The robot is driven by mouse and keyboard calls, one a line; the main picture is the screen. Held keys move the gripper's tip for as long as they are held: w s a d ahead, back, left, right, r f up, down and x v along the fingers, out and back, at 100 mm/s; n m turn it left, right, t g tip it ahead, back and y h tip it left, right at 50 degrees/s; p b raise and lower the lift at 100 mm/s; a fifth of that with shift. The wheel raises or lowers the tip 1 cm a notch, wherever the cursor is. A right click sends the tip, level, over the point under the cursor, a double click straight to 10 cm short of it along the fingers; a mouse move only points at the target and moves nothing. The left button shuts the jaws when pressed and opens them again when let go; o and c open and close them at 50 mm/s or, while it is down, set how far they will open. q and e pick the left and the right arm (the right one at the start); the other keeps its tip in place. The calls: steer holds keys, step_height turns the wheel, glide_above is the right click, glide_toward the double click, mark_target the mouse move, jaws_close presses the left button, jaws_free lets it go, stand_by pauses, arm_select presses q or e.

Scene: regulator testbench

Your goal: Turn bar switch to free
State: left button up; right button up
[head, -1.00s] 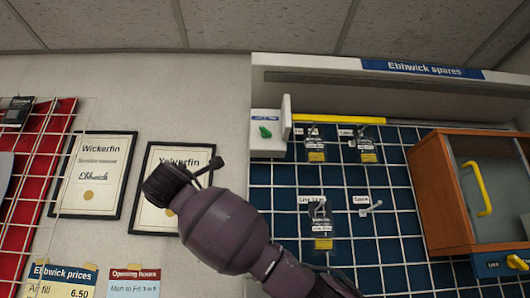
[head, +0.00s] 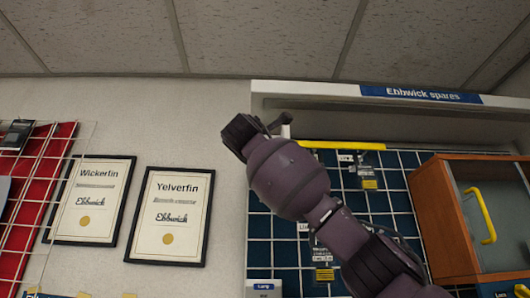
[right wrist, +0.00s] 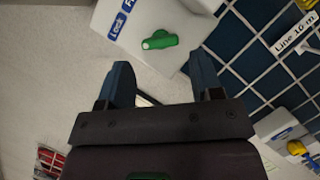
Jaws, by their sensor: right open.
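The bar switch is a green bar knob (right wrist: 160,40) on a white box (right wrist: 190,68), seen in the right wrist view. The bar lies nearly level across the picture. Blue labels (right wrist: 118,24) on the box's left side read "Lock" and a partly cut-off word starting with F. My right gripper (right wrist: 162,76) is open, its two blue fingers pointing at the box, with the knob ahead of and between them, apart from both. In the head view my right arm hides the switch and most of its box. My left gripper is not in view.
A gridded blue wall panel (head: 262,228) holds hanging spares. A yellow bar (head: 350,145) runs along its top. A wooden cabinet (head: 435,220) with a yellow handle (head: 482,216) stands out at right. Framed certificates (head: 170,215) hang at left.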

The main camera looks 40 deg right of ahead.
steer(key=shift+p+x, duration=0.85)
steer(key=shift+x, duration=1.8)
steer(key=c, duration=0.6)
steer(key=shift+c, duration=0.2)
steer(key=shift+w+a+f+m, duration=0.1)
steer(key=shift+m, duration=0.3)
steer(key=shift+m+g+y+p, duration=0.15)
steer(key=shift+m+g+y, duration=0.6)
steer(key=shift+m, duration=1.95)
steer(key=shift+m+g+y+p, duration=0.15)
steer(key=shift+m+g+y, duration=0.6)
steer(key=shift+m, duration=1.95)
steer(key=shift+m+g+y+p, duration=0.15)
steer(key=shift+m+g+y, duration=0.25)
steer(key=shift+m+y, duration=1.5)
steer(key=shift+m+h, duration=0.7)
steer(key=shift+m, duration=0.2)
